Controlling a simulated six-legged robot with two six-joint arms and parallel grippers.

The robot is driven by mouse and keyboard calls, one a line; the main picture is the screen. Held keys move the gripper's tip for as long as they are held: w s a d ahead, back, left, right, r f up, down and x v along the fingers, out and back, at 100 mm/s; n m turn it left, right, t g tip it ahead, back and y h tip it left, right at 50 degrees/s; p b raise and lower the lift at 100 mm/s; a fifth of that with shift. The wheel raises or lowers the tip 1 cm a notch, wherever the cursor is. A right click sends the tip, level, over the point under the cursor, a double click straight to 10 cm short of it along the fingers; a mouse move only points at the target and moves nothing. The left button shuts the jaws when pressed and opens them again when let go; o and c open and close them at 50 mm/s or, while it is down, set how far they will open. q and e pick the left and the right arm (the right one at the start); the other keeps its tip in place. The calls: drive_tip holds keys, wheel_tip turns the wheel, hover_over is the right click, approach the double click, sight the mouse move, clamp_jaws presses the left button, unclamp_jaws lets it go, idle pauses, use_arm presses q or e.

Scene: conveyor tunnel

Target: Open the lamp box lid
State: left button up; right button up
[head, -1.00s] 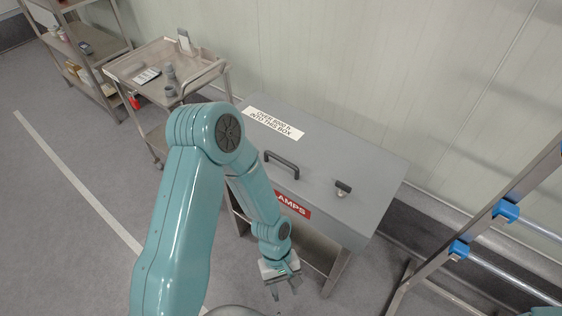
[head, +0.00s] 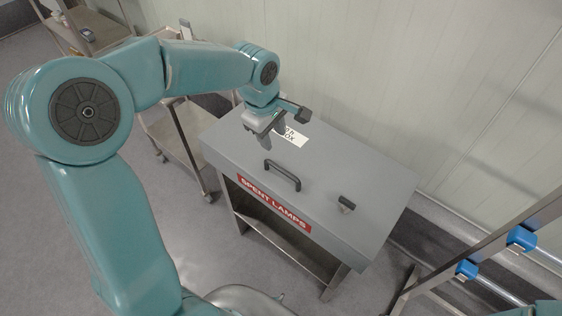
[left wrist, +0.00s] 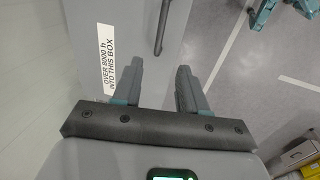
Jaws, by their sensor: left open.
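The grey lamp box (head: 250,212) stands against the wall with its lid (head: 320,175) shut. A red label on its front reads "SPENT LAMPS". A dark bar handle (head: 283,175) sits on the lid near the front edge, and a small dark latch-like piece (head: 346,204) is to its right. My left gripper (head: 284,127) is open and empty above the lid's back left part, behind the handle and apart from it. It partly hides the white label (head: 295,138). In the left wrist view, the handle (left wrist: 163,27) lies beyond the open fingers (left wrist: 160,75). My right gripper is out of view.
A metal cart (head: 178,135) stands left of the box, partly hidden by my left arm. A metal frame with blue fittings (head: 520,238) is at the right. Grey floor in front of the box is clear.

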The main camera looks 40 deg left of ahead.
sight(281, 169)
use_arm(q)
drive_tip(key=w+f, duration=0.1)
drive_tip(key=f, duration=0.4)
drive_tip(key=w+f+p, duration=0.1)
drive_tip(key=f, duration=0.4)
drive_tip(key=w+f, duration=0.1)
drive_tip(key=f, duration=0.4)
drive_tip(key=shift+w+f+p, duration=0.1)
drive_tip(key=shift+f+p, duration=0.2)
drive_tip(key=shift+p, duration=0.05)
drive_tip(key=shift+f, duration=0.15)
clamp_jaws()
